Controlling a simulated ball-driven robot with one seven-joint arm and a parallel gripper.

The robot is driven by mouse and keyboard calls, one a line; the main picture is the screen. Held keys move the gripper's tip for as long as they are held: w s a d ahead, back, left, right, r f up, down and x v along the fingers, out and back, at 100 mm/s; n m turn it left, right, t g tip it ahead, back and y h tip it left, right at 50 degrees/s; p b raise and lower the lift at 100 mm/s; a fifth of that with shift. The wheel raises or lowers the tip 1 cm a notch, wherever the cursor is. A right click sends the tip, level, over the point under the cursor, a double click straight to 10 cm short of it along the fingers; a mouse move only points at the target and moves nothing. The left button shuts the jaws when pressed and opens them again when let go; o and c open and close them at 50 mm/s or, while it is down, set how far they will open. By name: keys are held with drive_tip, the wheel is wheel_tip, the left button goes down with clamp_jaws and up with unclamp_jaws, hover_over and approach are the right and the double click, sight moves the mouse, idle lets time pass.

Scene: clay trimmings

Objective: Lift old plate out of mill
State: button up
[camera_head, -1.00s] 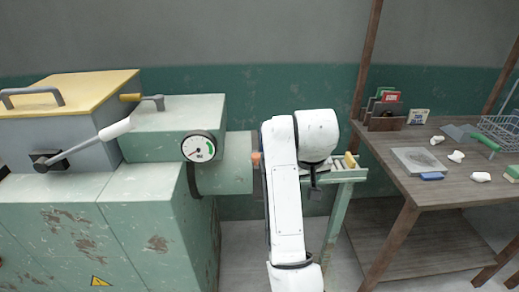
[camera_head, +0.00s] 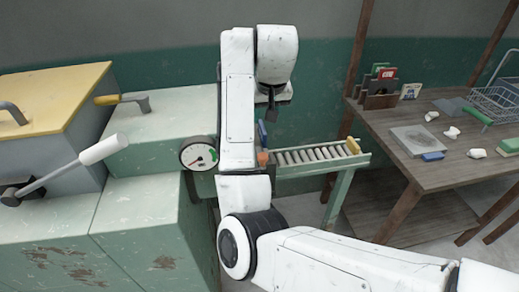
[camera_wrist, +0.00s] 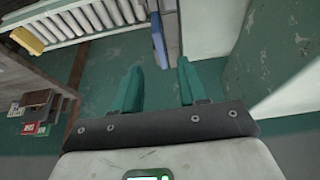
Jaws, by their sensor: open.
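The mill (camera_head: 150,215) is a worn pale green machine with a round gauge (camera_head: 198,154), at the left in the head view. My arm covers its outlet end. A narrow blue piece (camera_head: 262,133) stands upright beside my arm, above an orange knob (camera_head: 262,157). The blue piece also shows in the wrist view (camera_wrist: 159,38), beyond my fingertips. I cannot tell whether it belongs to the old plate, and no plate is clearly recognisable. My gripper (camera_wrist: 160,72) is open and empty, its two teal fingers apart from the blue piece.
A roller conveyor (camera_head: 315,153) with a yellow block (camera_head: 352,146) runs right from the outlet. A wooden table (camera_head: 450,175) at the right holds a grey slab (camera_head: 418,139), white lumps and a wire basket (camera_head: 497,103). A white-gripped lever (camera_head: 103,149) juts from the mill.

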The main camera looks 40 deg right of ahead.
drive_tip(key=shift+x, duration=3.95)
drive_tip(key=shift+w, duration=0.15)
drive_tip(key=shift+c, duration=0.4)
clamp_jaws()
drive_tip(key=shift+r, duration=0.1)
